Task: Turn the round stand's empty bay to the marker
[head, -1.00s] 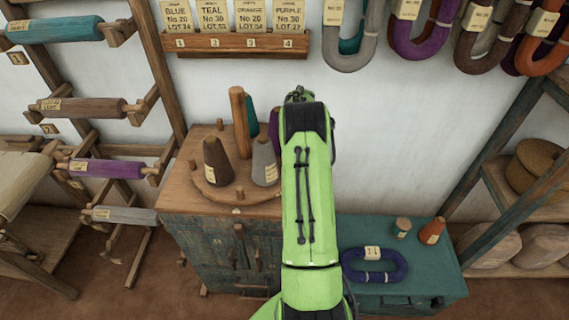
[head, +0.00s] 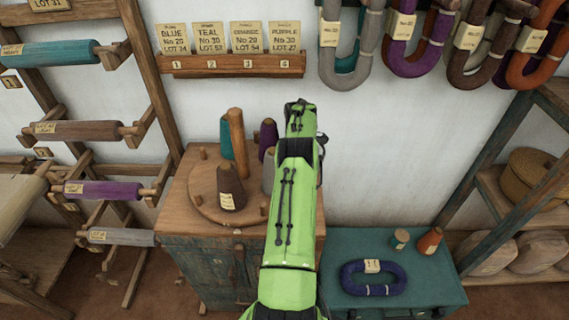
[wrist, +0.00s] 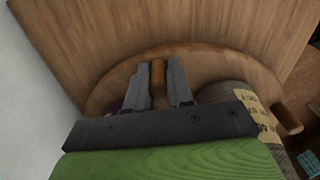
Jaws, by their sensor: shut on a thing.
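The round wooden stand (head: 205,208) lies on top of a cabinet. It carries a brown cone (head: 230,188) at the front, a grey cone (head: 268,172) at the right, and teal (head: 226,138) and purple (head: 268,138) cones behind, around a tall wooden post (head: 238,142). Its left side looks empty. A small pale mark, perhaps the marker (head: 238,232), shows at the cabinet's front edge. In the wrist view my gripper (wrist: 158,85) is shut on an upright wooden peg (wrist: 158,76) at the stand's rim. In the head view my arm hides the gripper.
A labelled cone (wrist: 238,105) stands close right of my gripper in the wrist view. A teal table (head: 335,245) with a blue skein (head: 373,280) is at the right. The wall is close behind the cabinet (head: 210,265); a bobbin rack (head: 150,70) stands left.

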